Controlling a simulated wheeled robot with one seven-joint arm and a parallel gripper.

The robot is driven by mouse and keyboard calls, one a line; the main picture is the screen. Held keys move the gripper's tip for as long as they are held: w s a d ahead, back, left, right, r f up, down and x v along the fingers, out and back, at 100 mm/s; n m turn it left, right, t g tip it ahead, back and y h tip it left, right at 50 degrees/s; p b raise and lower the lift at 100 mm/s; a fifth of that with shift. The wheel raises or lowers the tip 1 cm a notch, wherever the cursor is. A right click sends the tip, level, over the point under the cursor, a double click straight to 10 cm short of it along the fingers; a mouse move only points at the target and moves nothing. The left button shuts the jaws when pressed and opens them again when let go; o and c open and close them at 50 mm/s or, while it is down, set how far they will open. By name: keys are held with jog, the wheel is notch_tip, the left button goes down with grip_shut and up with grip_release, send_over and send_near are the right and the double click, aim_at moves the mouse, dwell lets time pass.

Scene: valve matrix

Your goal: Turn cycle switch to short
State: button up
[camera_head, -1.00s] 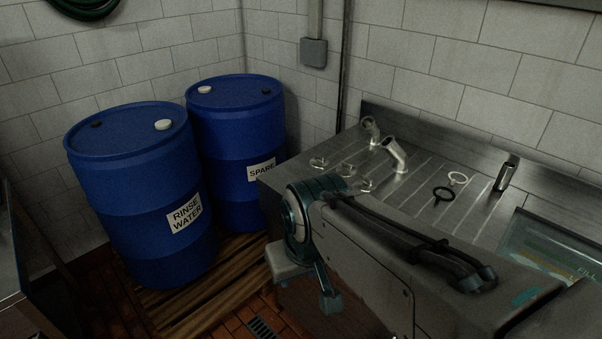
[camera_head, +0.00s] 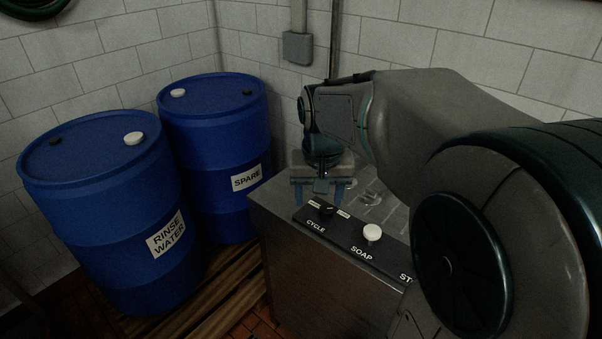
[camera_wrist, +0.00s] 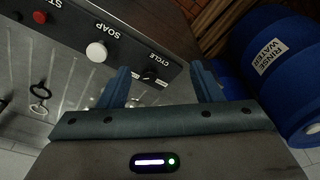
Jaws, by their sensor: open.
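The cycle switch (camera_head: 326,211) is a small black knob on the dark panel strip, above the label CYCLE, with two small white labels beside it too small to read. In the wrist view the cycle switch (camera_wrist: 149,75) appears upside down, between and beyond the fingers. My gripper (camera_head: 322,200) is open and empty, its blue fingers behind the switch in the head view. In the wrist view my gripper (camera_wrist: 160,78) has its fingertips wide apart, with the knob nearer the left finger. I cannot see the fingers touching the knob.
A white soap knob (camera_head: 373,232) stands right of the switch; a red button (camera_wrist: 39,17) shows farther along the panel. Blue drums, rinse water (camera_head: 112,215) and spare (camera_head: 225,145), stand left of the metal counter (camera_head: 300,250). Rings (camera_wrist: 40,92) lie on the counter.

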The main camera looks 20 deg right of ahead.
jog(key=w+d+f+m+g, duration=0.15)
jog(key=w+d, duration=0.25)
jog(key=w, duration=0.5)
jog(key=m, duration=0.3)
send_near(326, 209)
jog(key=f+p, duration=0.1)
jog(key=f, duration=0.3)
jog(key=f+p, duration=0.1)
jog(key=f, duration=0.3)
jog(key=shift+w+d+f, duration=0.15)
jog(key=shift+d+f, duration=0.05)
jog(key=shift+f, duration=0.1)
jog(key=c, duration=1)
